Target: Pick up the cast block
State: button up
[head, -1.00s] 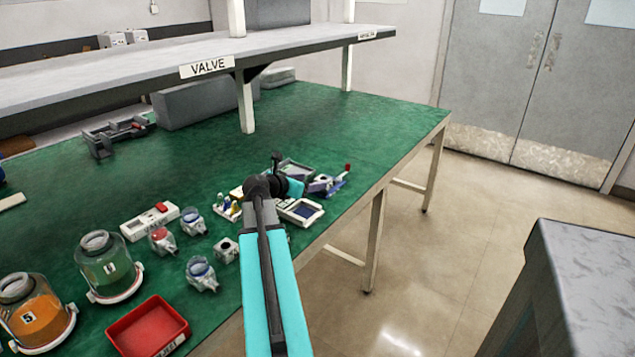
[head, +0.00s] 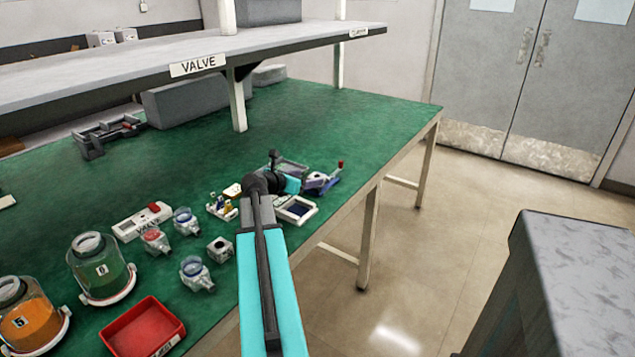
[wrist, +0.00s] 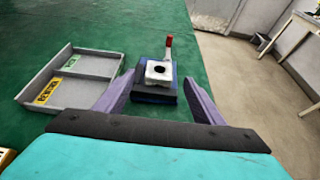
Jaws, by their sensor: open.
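A pale grey cast block (wrist: 159,71) with a round hole in its top sits on a dark blue fixture (wrist: 154,93) in the wrist view. A lever with a red handle (wrist: 168,42) stands up just behind it. My gripper (wrist: 160,80) is open, with one purple finger on each side of the fixture and nothing held. I cannot tell whether the fingers touch it. In the head view, the red handle (head: 340,164) shows at the bench's right edge, and my arm partly hides the area. Another grey block with a hole (head: 220,249) stands on the bench.
A grey tray (wrist: 84,65) with yellow and green labels lies left of the fixture. A white-framed device (head: 296,210), small valve parts (head: 194,272), jars (head: 100,268) and a red bin (head: 143,327) stand nearer. A shelf (head: 150,78) overhangs the bench's back.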

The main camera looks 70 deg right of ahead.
aim_at(318, 175)
jog(key=shift+x, duration=2.6)
jog(key=shift+w+r, duration=0.1)
jog(key=c, duration=1.4)
jog(key=shift+r, duration=0.2)
jog(key=shift+r, duration=1.4)
jog(key=shift+s+a+r, duration=0.2)
jog(key=s+a, duration=0.3)
jog(key=s+a+b, duration=0.1)
jog(key=s+a, duration=0.1)
jog(key=s, duration=0.1)
jog(key=s+a, duration=0.3)
jog(key=shift+s+a+r, duration=0.25)
jog(key=shift+a+r, duration=0.05)
jog(key=shift+r, duration=0.1)
